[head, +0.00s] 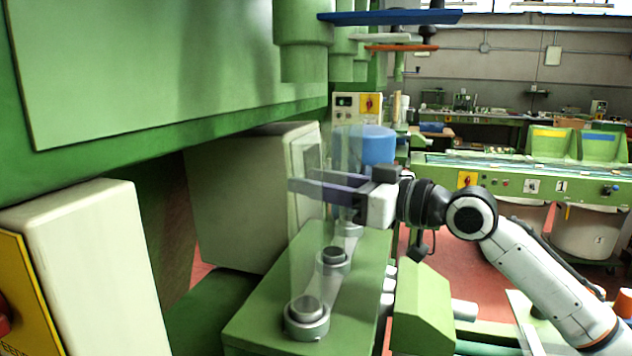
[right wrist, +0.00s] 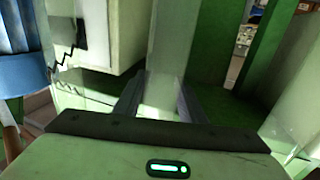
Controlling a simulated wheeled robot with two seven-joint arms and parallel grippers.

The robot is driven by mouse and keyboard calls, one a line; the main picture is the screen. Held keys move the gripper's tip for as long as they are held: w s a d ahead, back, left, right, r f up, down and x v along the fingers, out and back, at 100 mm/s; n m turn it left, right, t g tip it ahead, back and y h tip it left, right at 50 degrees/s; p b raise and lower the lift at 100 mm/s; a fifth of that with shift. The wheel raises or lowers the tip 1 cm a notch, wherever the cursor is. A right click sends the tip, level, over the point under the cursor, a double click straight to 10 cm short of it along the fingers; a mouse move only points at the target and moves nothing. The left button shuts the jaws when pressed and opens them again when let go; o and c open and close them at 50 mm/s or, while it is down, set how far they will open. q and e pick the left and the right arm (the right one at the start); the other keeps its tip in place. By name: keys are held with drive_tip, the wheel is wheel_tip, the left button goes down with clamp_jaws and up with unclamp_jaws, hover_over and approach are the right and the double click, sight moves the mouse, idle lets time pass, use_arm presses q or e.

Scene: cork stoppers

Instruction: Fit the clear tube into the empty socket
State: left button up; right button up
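My right gripper (head: 304,179) comes in from the right, level, over the row of sockets on the green block. In the right wrist view a clear upright tube (right wrist: 168,55) stands between its fingers, which touch both sides. The near socket (head: 306,318), middle socket (head: 333,261) and far socket (head: 349,229) are grey rings with raised cores. Clear walls rise above the near socket and behind the gripper; they overlap, so I cannot tell where the held tube's lower end is. Another clear tube (right wrist: 298,105) stands at the right in the wrist view. My left gripper is out of view.
The green block (head: 262,318) carries the sockets. A cream box (head: 245,195) stands close behind them on the left, and a green machine panel (head: 170,70) overhangs above. A blue cylinder (head: 378,145) is just beyond the gripper. Another cream box (head: 95,260) is at front left.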

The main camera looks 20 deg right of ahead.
drive_tip(key=o, duration=0.3)
drive_tip(key=shift+r, duration=0.1)
drive_tip(key=b+v, duration=0.4)
drive_tip(key=v, duration=0.6)
drive_tip(key=shift+s+d, duration=0.1)
drive_tip(key=shift+s, duration=0.05)
